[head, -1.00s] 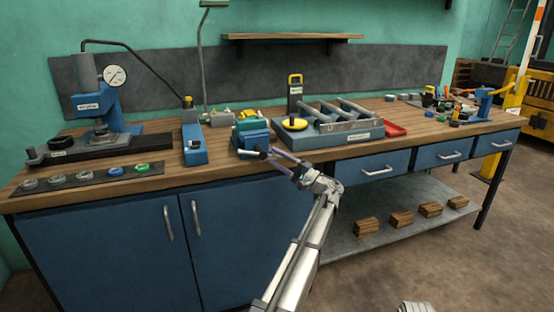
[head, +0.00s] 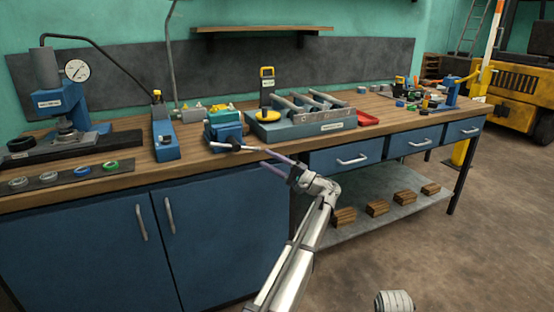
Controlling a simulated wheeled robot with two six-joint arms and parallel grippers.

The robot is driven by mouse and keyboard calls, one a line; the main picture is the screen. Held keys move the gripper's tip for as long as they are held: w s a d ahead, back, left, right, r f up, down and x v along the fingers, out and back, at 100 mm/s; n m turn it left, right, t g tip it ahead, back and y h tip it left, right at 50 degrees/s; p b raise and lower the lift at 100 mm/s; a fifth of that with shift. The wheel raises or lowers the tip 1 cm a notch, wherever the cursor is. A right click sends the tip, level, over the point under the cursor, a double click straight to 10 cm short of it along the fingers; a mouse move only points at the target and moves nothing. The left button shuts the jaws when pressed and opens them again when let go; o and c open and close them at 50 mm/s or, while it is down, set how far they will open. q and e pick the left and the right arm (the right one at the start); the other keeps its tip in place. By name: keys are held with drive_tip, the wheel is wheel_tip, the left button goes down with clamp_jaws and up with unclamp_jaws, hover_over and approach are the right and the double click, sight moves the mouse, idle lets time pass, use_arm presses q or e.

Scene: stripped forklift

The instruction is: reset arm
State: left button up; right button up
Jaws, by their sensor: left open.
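My left gripper (head: 252,151) is open and empty in the head view. Its two thin fingers point up and left toward the front edge of the wooden workbench (head: 205,171). In the picture the fingertips lie just below and right of a blue vise-like block (head: 224,130); I cannot tell how far apart they are in depth. The silver left arm rises from the bottom of the picture. A white rounded part, perhaps mine, shows at the bottom edge. My right gripper is not in view.
Wooden blocks (head: 377,207) sit on the lower shelf. A yellow forklift (head: 520,95) stands behind right. The floor at right is clear.

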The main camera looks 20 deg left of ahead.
use_arm(q)
drive_tip(key=s+d+f+m+t+h, duration=0.1)
drive_tip(key=s+d+f+h, duration=0.5)
drive_tip(key=s+d+f, duration=0.4)
drive_tip(key=s+d+f+m+t+h, duration=0.1)
drive_tip(key=s+d+f+h, duration=0.6)
drive_tip(key=f, duration=0.5)
drive_tip(key=s+d+f+m+g+h, duration=0.1)
drive_tip(key=s+d+f+h, duration=0.3)
drive_tip(key=s+d, duration=0.45)
drive_tip(key=s+d+f+h, duration=0.3)
drive_tip(key=s+d, duration=0.5)
drive_tip(key=s, duration=0.1)
wheel_tip(320, 180, up, 29)
drive_tip(key=p, duration=2.9)
drive_tip(key=shift+f+h, duration=0.2)
drive_tip(key=shift+h, duration=0.2)
drive_tip(key=shift+s, duration=0.1)
